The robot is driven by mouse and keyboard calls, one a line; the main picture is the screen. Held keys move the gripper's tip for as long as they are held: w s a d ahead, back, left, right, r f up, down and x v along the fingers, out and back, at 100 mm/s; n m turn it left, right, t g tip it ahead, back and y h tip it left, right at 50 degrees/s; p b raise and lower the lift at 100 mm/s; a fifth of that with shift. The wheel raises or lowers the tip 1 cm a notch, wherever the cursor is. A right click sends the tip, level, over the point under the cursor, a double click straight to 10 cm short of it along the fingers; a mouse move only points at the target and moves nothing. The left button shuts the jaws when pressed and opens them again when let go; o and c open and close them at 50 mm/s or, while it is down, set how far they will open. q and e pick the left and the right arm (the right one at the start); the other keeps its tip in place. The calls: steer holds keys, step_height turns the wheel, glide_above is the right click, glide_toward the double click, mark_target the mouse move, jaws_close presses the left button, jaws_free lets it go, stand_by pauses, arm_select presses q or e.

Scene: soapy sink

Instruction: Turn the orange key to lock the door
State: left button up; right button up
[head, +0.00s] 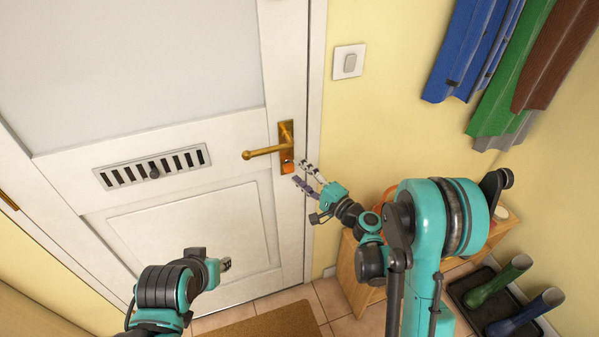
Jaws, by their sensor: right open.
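The orange key (287,168) sits in the lock plate below the brass door handle (266,151), on the right side of the white door (190,228). The door looks closed. My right gripper (300,173) is open, with its fingertips just to the right of the key. I cannot tell whether a finger touches it. My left gripper (226,264) is low in front of the door, well below and left of the key; its fingers are too small to read.
A light switch (348,61) is on the yellow wall right of the door. A wooden bench (352,272) stands below it, behind my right arm. Coats (480,50) hang at upper right. Boots (500,280) stand on a dark tray (463,290). A doormat (270,322) lies in front.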

steer(key=shift+v, duration=1.75)
step_height(320, 180, up, 10)
steer(key=s+a+f+n+g+h, duration=0.1)
steer(key=s+f+n+g+h, duration=0.2)
steer(key=s, duration=0.4)
steer(key=s+d+f+n+g+h, duration=0.1)
steer(key=s+d+f+n+h, duration=0.2)
steer(key=s+d, duration=0.4)
steer(key=s+d+f+n+g+h, duration=0.2)
steer(key=s+d+n+h, duration=0.3)
steer(key=s, duration=0.6)
steer(key=shift+d+f+g+h, duration=0.3)
steer(key=shift+d+f+h, duration=0.2)
steer(key=shift+d+f, duration=0.35)
